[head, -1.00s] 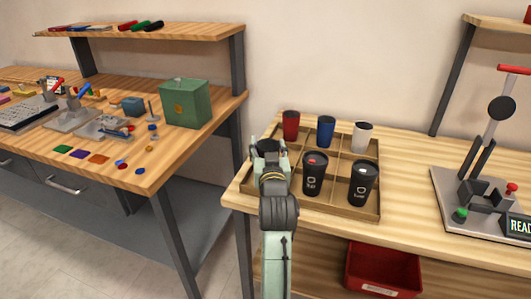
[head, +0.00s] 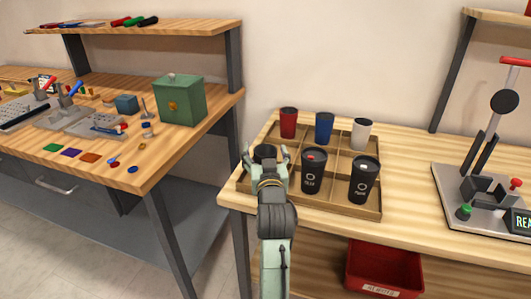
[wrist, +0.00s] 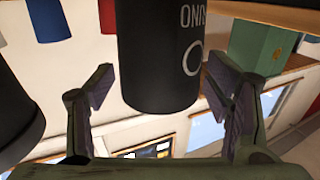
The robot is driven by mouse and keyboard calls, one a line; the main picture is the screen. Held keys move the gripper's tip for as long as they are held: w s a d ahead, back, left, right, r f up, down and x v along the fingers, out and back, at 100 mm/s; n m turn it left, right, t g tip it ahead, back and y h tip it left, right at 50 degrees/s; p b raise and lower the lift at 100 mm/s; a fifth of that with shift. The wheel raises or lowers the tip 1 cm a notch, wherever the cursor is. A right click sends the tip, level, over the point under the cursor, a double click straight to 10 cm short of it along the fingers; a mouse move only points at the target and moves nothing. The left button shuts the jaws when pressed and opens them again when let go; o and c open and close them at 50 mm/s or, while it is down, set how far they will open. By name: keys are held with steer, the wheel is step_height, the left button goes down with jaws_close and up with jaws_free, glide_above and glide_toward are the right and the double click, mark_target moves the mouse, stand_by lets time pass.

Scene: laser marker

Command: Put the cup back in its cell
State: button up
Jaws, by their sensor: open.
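A black cup with pale lettering (wrist: 165,50) stands between the two fingers of my gripper (head: 265,158). In the head view only its dark top (head: 264,151) shows; my gripper and wrist hide the rest. It is at the front-left cell of the wooden tray (head: 330,212), but its base there is hidden. My gripper is open, with a finger on each side of the cup and visible gaps in the wrist view (wrist: 163,115). Two more black cups stand in the tray's front row, a middle one (head: 313,172) and a right one (head: 363,180).
A red cup (head: 288,122), a blue cup (head: 324,128) and a white cup (head: 361,133) fill the tray's back row. A lever press (head: 485,190) stands to the right. A red bin (head: 385,270) is below. Bare tabletop lies between tray and press.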

steer(key=shift+s+r, duration=0.1)
steer(key=shift+r, duration=0.05)
steer(key=s+p, duration=0.7)
steer(key=s, duration=0.4)
steer(key=shift+s+d, duration=0.4)
steer(key=shift+d, duration=0.05)
